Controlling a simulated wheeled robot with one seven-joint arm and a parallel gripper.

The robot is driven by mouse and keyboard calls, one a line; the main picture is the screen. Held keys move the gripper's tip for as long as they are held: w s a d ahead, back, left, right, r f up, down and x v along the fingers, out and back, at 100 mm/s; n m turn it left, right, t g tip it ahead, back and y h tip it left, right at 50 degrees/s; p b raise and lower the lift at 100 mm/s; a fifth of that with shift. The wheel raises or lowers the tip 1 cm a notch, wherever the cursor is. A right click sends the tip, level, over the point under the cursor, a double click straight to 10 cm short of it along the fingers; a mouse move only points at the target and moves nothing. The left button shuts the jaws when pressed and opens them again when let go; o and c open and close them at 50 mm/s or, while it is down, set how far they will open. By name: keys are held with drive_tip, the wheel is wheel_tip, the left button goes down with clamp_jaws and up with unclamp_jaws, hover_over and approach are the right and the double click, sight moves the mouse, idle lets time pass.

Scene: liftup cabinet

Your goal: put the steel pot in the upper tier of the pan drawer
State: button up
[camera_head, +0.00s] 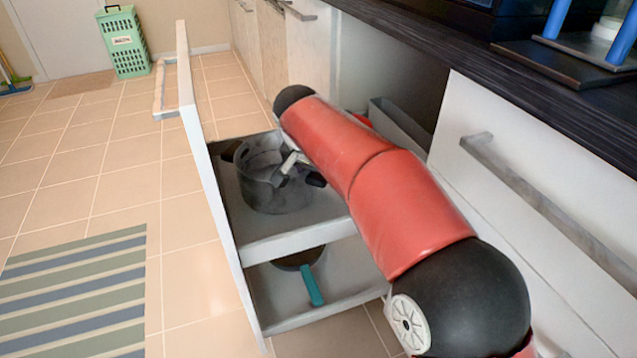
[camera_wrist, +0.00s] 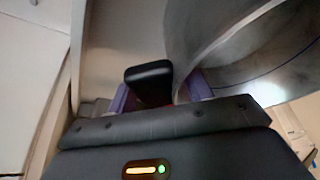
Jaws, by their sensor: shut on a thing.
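The steel pot (camera_head: 262,188) is in the upper tier of the pulled-out pan drawer (camera_head: 275,240), near its front panel. It looks upright; I cannot tell whether its base touches the tier floor. My gripper (camera_head: 290,170) is at the pot's right side, partly hidden by my arm. In the wrist view, my gripper (camera_wrist: 160,95) is shut on the pot near its black handle (camera_wrist: 148,72), with purple finger pads on either side. The pot's curved metal wall (camera_wrist: 250,60) fills the right of that view.
A pan with a teal handle (camera_head: 312,285) lies in the lower tier. The tall white drawer front (camera_head: 205,150) stands left of the pot. The dark counter (camera_head: 510,90) and a closed drawer with a bar handle (camera_head: 540,200) are at the right. Open tiled floor lies to the left.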

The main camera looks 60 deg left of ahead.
drive_tip(key=shift+f, duration=0.8)
drive_tip(key=o, duration=1.6)
drive_tip(key=shift+f, duration=0.15)
drive_tip(key=shift+c, duration=0.2)
drive_tip(key=p+v, duration=0.1)
drive_tip(key=v, duration=1.1)
drive_tip(key=shift+p, duration=0.35)
